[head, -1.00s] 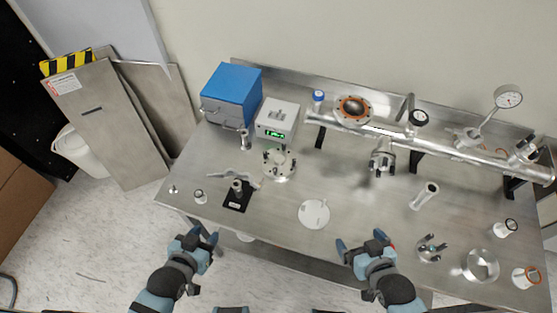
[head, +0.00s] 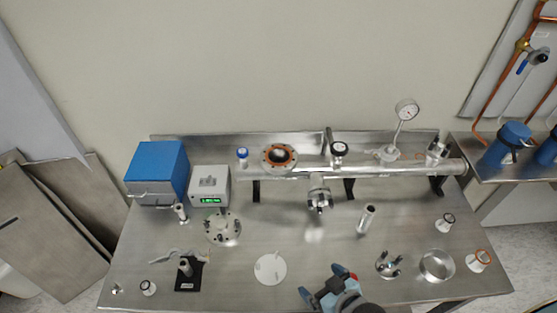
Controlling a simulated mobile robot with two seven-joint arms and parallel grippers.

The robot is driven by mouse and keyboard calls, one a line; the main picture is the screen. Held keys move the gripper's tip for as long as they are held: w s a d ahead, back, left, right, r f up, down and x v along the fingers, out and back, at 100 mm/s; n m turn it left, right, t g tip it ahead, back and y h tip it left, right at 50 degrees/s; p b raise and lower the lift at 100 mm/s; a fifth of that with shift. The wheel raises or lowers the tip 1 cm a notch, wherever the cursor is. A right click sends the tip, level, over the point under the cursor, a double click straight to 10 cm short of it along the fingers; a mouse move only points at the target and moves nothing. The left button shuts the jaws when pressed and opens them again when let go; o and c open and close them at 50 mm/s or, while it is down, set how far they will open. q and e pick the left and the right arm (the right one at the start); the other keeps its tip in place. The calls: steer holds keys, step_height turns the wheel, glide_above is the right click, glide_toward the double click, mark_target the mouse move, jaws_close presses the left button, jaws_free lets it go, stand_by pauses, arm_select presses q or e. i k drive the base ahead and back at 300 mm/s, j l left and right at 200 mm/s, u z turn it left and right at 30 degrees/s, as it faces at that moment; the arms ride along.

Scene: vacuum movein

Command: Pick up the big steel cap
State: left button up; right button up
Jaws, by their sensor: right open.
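A wide, round, shiny steel piece (head: 436,265) with a raised rim lies at the right front of the steel bench; it looks like the big steel cap, though I cannot tell whether it is a cap or a ring. A flat pale disc (head: 270,268) lies at the front middle. My right gripper (head: 322,284) is open and empty over the bench's front edge, right of the disc and well left of the steel piece. My left gripper is out of view.
A small pronged steel part (head: 388,265) stands just left of the steel piece. A flanged fitting with an orange ring (head: 479,260) is to its right. A long steel tube (head: 400,168) runs along the back. A blue box (head: 157,172) stands back left.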

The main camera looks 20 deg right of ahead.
mark_target(218, 224)
steer(key=k+z, duration=0.2)
steer(key=z, duration=0.2)
steer(key=k+l+z, duration=0.15)
steer(key=z, duration=0.45)
